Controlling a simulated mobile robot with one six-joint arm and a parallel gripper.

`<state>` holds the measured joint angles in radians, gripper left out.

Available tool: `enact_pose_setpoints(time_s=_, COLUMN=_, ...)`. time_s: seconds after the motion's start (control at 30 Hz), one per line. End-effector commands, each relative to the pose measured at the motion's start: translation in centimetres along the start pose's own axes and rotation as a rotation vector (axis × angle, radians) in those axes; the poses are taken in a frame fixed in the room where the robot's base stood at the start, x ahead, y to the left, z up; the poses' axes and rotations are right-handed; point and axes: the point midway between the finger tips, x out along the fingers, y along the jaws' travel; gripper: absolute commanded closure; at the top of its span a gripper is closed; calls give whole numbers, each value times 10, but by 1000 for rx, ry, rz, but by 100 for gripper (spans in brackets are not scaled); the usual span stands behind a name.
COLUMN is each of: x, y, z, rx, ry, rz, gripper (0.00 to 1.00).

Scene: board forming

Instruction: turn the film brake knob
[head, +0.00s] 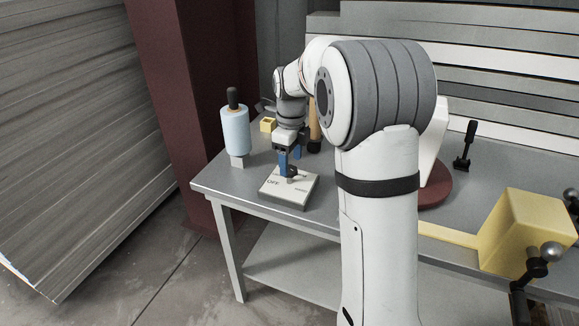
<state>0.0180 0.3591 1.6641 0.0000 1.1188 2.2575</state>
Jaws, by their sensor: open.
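A small light grey box (304,191) with dark lettering on its top sits near the left front part of the grey table. A dark knob (292,171) stands on top of this box; I take it for the film brake knob. My gripper (289,164) points down right above the box, with its blue fingers apart at the knob. Whether the fingers touch the knob is too small to tell. The fingers partly hide the knob, so its turned angle is not clear.
A pale blue film roll (235,130) with a black top handle stands at the table's left corner. A small yellow block (268,125) lies behind. A dark red disc (436,191), a black lever (465,146) and a large yellow block (526,232) are to the right. A dark red column (195,80) rises behind the table.

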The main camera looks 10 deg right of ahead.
Motion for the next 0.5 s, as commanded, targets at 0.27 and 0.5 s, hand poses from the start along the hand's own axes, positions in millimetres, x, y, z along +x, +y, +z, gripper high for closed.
enact_pose_setpoints(time_s=0.27, x=21, y=0, z=0, rx=0, ry=0, rz=1, gripper=39)
enact_pose_setpoints(time_s=0.5, x=21, y=0, z=-1, rx=0, ry=0, rz=0, gripper=40)
